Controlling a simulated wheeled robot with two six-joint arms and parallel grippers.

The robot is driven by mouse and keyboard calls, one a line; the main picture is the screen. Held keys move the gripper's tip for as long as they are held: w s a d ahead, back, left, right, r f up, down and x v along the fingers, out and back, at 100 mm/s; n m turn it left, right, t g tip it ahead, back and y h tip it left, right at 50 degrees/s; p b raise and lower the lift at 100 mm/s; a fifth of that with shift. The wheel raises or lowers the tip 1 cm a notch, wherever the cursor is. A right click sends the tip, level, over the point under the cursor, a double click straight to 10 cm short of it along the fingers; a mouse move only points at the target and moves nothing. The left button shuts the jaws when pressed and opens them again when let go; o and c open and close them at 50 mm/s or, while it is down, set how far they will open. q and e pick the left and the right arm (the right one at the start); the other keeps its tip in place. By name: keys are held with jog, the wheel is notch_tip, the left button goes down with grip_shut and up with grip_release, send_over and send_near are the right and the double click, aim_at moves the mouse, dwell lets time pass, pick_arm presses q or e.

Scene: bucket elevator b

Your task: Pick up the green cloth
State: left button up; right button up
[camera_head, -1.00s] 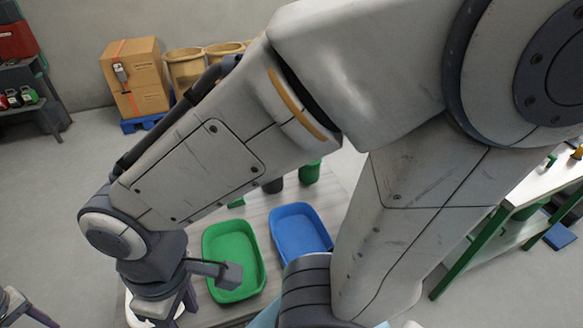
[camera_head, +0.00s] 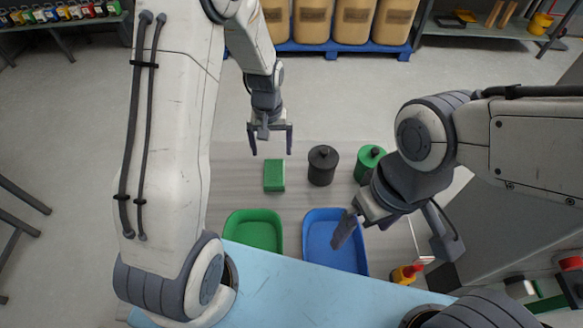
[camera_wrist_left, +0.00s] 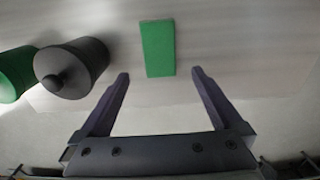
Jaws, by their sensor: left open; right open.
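The green cloth (camera_head: 274,174) is a folded green rectangle lying flat on the grey table (camera_head: 232,180). My left gripper (camera_head: 271,151) is open and empty, just beyond the cloth on its far side in the head view. In the left wrist view the cloth (camera_wrist_left: 158,48) lies ahead of the open fingertips (camera_wrist_left: 160,75), roughly centred between them and apart from them. My right gripper (camera_head: 391,238) is open and empty over the blue tray (camera_head: 318,252) and the table's right part.
A black lidded canister (camera_head: 322,165) stands right of the cloth, a green lidded canister (camera_head: 369,160) further right. A green tray (camera_head: 252,232) lies nearer. A red and yellow item (camera_head: 406,273) is at the right. Barrels (camera_head: 355,20) stand on a blue pallet behind.

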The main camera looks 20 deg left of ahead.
pick_arm(q)
send_over(274, 171)
jog(key=f, duration=0.4)
jog(key=shift+w+d+f+p, duration=0.1)
jog(key=shift+w+d+p, duration=0.1)
jog(key=shift+p, duration=0.15)
jog(key=f, duration=0.1)
jog(key=f+p, duration=0.1)
jog(key=f, duration=0.1)
jog(key=f+p, duration=0.1)
jog(key=shift+s+a+f, duration=0.1)
jog(key=shift+s+f, duration=0.2)
jog(key=shift+f, duration=0.3)
jog(key=shift+c, duration=0.3)
jog(key=c, duration=1.2)
jog(key=shift+o, duration=0.2)
jog(key=shift+r, duration=0.15)
